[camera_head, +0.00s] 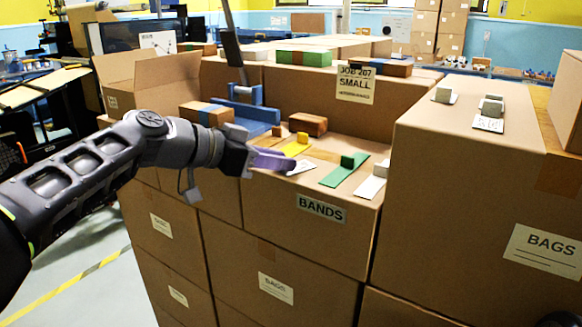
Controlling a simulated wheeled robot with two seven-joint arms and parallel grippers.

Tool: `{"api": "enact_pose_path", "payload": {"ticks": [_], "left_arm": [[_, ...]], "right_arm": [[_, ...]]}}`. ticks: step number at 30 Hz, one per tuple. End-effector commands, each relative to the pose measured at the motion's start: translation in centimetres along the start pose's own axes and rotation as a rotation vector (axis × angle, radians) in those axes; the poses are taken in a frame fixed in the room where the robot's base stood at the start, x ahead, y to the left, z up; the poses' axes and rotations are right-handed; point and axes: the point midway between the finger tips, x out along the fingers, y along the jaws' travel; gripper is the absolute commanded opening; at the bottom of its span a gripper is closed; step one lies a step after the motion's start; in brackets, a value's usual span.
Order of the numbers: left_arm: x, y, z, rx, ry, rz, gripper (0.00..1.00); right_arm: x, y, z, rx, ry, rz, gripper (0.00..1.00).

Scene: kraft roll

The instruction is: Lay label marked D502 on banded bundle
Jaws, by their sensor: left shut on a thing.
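My left gripper (288,161) reaches in from the left over the front box top. Its purplish fingers are shut at a small white label (302,169); the print and exact grasp are too small to make out. A brown bundle with a blue band (207,113) lies behind my left wrist. Other bundles lie farther back, one with a green band (303,58) and one with a blue band (386,66). A plain brown bundle (308,124) lies behind the strips. I cannot read D502 anywhere. My right gripper is not in view.
White labels with grey blocks (488,123) lie on the taller BAGS box (470,160). A blue fixture (245,112) stands behind my wrist.

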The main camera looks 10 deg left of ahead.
Motion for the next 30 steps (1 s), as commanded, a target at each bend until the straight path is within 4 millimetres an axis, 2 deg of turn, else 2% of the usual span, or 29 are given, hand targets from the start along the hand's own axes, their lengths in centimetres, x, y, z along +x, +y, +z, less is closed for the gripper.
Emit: {"api": "enact_pose_path", "payload": {"ticks": [11,17,23,30], "left_arm": [[-0.1,0.0,-0.1,0.000,0.000,0.000,0.00],[-0.5,0.0,-1.2,0.002,0.002,0.001,0.00],[-1.5,-0.1,-3.7,0.003,0.001,-0.001,0.00],[-3.7,-0.1,-9.1,0.003,0.002,-0.002,0.00]], "right_arm": [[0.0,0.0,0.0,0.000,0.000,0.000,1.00],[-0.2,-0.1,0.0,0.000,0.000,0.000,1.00],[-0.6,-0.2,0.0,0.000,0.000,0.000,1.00],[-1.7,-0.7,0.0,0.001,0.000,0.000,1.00]]}}
